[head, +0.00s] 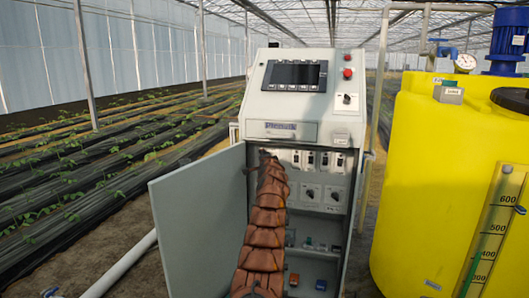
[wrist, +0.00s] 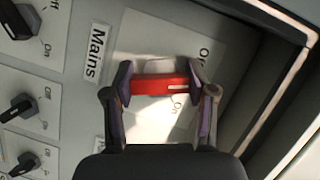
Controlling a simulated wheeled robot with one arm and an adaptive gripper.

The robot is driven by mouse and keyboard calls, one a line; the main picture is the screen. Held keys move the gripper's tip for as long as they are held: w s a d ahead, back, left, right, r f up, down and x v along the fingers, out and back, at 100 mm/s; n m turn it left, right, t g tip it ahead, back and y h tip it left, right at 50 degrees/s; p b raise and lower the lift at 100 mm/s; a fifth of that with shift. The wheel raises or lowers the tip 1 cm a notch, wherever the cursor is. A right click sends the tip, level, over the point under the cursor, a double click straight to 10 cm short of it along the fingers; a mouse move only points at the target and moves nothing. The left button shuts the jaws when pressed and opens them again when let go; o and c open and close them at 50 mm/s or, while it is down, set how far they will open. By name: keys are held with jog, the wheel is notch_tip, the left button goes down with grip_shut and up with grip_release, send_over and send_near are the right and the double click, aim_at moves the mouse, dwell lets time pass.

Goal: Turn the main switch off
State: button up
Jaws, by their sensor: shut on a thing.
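The main switch has a red handle (wrist: 160,85) on a pale plate, beside a label reading "Mains" (wrist: 95,52), in the wrist view. The handle lies crosswise in the picture, between an upper marking that is partly hidden and a lower "On" marking. My gripper (wrist: 161,80) is shut on the red handle, one finger at each end. In the head view my brown-sleeved arm reaches into the open grey cabinet (head: 333,225) and hides the main switch and my gripper.
Several black rotary switches (wrist: 22,106) sit left of the main switch in the wrist view. A cabinet frame edge (wrist: 285,85) runs close on the right. In the head view, the open door (head: 195,225) stands left of my arm and a yellow tank (head: 425,170) stands right.

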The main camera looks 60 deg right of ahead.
jog(key=n+g+p, duration=0.1)
jog(key=n+p, duration=0.2)
jog(key=p, duration=0.3)
jog(key=shift+r+g+p, duration=0.2)
jog(key=shift+g+p, duration=0.2)
jog(key=shift+f+n+p, duration=0.25)
jog(key=shift+n+p, duration=0.15)
jog(key=shift+p, duration=0.15)
jog(key=o, duration=1.2)
jog(key=shift+a+r, duration=0.1)
